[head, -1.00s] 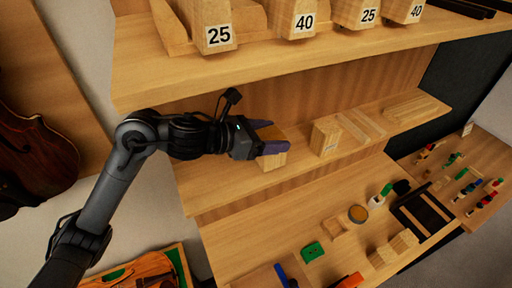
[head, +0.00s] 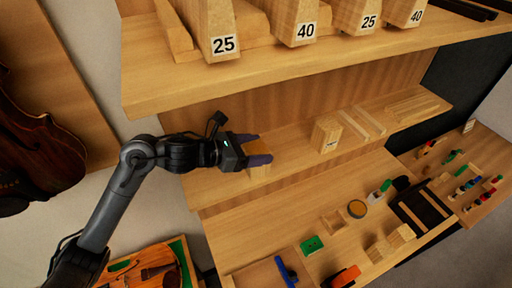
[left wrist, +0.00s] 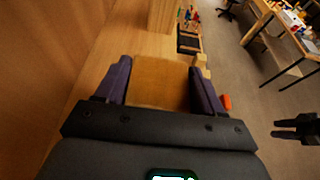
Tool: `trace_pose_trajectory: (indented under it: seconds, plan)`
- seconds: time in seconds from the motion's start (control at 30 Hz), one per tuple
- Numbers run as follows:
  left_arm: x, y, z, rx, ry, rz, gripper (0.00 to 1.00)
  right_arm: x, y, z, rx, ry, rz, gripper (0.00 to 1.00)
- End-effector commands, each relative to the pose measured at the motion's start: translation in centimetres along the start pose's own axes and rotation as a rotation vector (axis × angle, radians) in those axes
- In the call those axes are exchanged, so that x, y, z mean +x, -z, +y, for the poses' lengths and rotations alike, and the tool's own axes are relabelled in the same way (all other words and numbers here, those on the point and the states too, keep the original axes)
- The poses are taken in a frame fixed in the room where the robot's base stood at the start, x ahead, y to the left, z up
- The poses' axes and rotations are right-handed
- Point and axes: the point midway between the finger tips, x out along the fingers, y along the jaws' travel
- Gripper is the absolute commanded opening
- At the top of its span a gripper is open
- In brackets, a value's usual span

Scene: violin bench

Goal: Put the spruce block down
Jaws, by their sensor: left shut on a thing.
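My left gripper (head: 258,149) is at the left part of the middle shelf (head: 210,188), with its purple fingers on either side of a pale wooden block, the spruce block (head: 259,173). In the left wrist view the block (left wrist: 160,83) fills the space between the two fingers, and the gripper is shut on it. The block is over or on the shelf; I cannot tell whether its underside touches. The fingers hide part of it in the head view. A dark two-pronged shape, seemingly my right gripper (left wrist: 298,128), shows at the right of the left wrist view.
Another wooden block (head: 326,135) and thin wooden strips (head: 362,123) lie farther right on the same shelf. The upper shelf (head: 300,75) with numbered wooden pieces overhangs it.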

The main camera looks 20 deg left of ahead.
Motion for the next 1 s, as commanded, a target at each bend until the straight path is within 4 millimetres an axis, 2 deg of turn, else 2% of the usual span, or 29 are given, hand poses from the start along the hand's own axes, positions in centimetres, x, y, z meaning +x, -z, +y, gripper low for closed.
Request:
trace_pose_trajectory:
  seconds: [0.3, 0.33, 0.5, 0.77, 0.9, 1.0]
  plan:
    - [0.2, 0.4, 0.0, 0.000, 0.000, -0.001, 0.33, 0.6, -0.2, -0.1, 0.003, 0.003, 0.001, 0.43]
    - [0.2, 0.4, 0.0, 0.000, 0.000, 0.000, 0.69, 0.6, -0.1, -0.1, 0.003, 0.003, 0.001, 0.43]
    - [0.1, 0.3, 0.0, -0.001, 0.000, 0.000, 0.93, 0.5, -0.1, -0.1, 0.003, 0.002, 0.000, 0.43]
    - [0.1, 0.2, 0.0, -0.001, 0.000, 0.000, 0.93, 0.4, -0.1, 0.1, -0.003, -0.002, -0.001, 0.43]
    - [-0.1, -0.3, 0.0, -0.002, 0.000, 0.000, 0.93, -0.3, 0.1, 0.1, -0.006, -0.005, -0.001, 0.43]
    - [-1.2, 0.1, 0.2, 0.002, -0.004, -0.001, 0.93, 0.5, -0.2, 0.1, -0.006, -0.005, 0.002, 0.43]
